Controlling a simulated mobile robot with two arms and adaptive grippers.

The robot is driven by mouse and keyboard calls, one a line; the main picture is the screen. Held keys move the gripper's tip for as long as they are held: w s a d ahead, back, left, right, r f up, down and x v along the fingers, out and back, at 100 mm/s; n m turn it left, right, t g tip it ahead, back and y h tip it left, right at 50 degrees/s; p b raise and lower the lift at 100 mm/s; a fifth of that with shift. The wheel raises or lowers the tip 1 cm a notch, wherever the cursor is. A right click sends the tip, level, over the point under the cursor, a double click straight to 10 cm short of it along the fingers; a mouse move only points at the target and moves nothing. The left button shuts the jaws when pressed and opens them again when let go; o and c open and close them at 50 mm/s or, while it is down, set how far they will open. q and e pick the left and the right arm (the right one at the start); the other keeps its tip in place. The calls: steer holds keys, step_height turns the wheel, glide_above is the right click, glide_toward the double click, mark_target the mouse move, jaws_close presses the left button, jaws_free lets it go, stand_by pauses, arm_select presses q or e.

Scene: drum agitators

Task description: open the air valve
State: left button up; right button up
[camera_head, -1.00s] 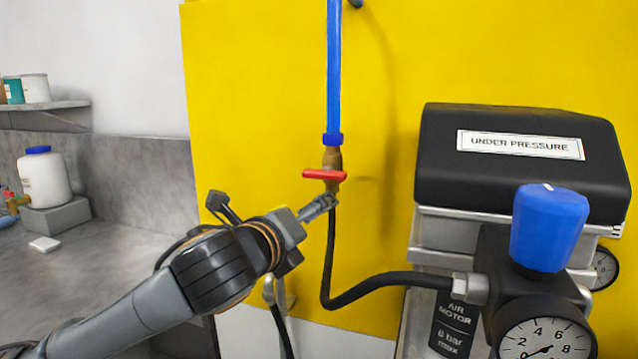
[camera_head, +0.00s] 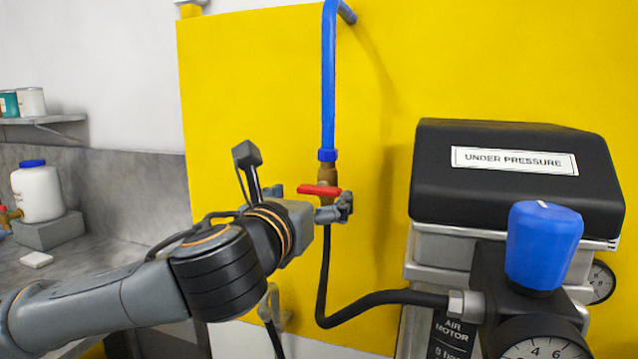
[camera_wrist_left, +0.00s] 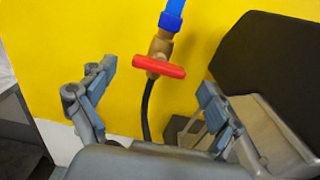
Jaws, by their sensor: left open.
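The air valve is a brass body (camera_head: 324,174) with a red lever handle (camera_head: 319,190), below a blue pipe (camera_head: 329,90) on a yellow panel. The handle lies crosswise to the pipe. In the left wrist view the red handle (camera_wrist_left: 159,66) shows ahead, between and beyond the fingers. My left gripper (camera_head: 310,202) is open and empty, close to the valve, with its fingers to either side. I cannot tell whether it touches the handle. In the left wrist view the left gripper (camera_wrist_left: 153,100) has its fingers wide apart. My right gripper is not in view.
A black hose (camera_head: 380,297) runs from the valve to a blue-knobbed regulator (camera_head: 543,245) with a gauge (camera_head: 545,347). A black cover labelled UNDER PRESSURE (camera_head: 516,185) stands at right. A counter with a white bottle (camera_head: 38,192) is at left.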

mark_target(317, 191)
arm_select(q)
steer(key=shift+p+x, duration=0.3)
steer(key=shift+x, duration=2)
steer(key=shift+s, duration=0.1)
steer(key=shift+c, duration=0.2)
steer(key=c, duration=1.1)
